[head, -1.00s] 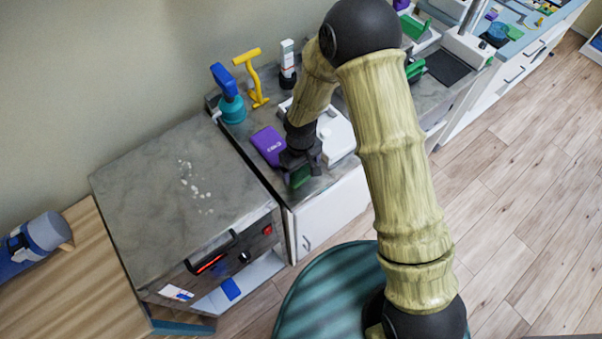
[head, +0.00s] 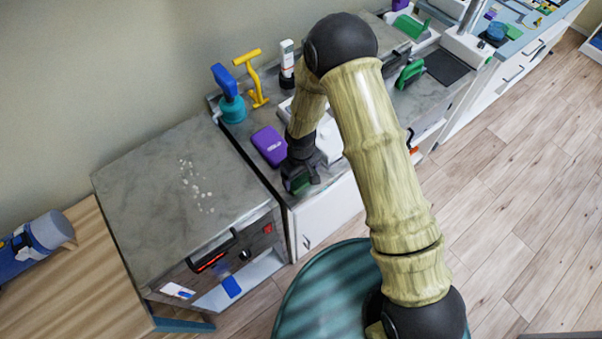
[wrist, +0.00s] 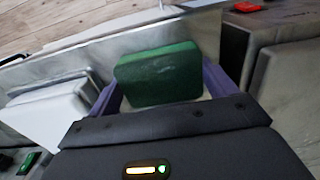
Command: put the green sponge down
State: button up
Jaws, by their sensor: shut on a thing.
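The green sponge (wrist: 158,74) is a dark green block in the wrist view, between the two purple-grey fingers of my gripper (wrist: 160,92). My gripper is shut on it. In the head view my gripper (head: 300,180) is over the front left of the grey counter (head: 318,190), near its front edge. Only a small green part of the sponge (head: 299,186) shows there, below the dark jaws. I cannot tell whether the sponge touches the counter.
A purple case (head: 269,146) lies just left of my gripper. A white device (head: 328,142) is behind my arm. A blue-and-teal tool (head: 229,95) and a yellow handle (head: 254,77) stand at the back. A grey-topped cabinet (head: 160,190) stands left.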

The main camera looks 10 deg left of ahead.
aim_at(301, 176)
jog(key=shift+f, duration=0.2)
jog(key=o, duration=1.1)
jog(key=shift+r, duration=0.15)
jog(key=shift+w+r, duration=0.15)
jog(key=shift+r, duration=0.25)
notch_tip(301, 176, up, 11)
jog(key=b, duration=0.3)
jog(key=shift+r, duration=0.15)
jog(key=shift+a, duration=0.1)
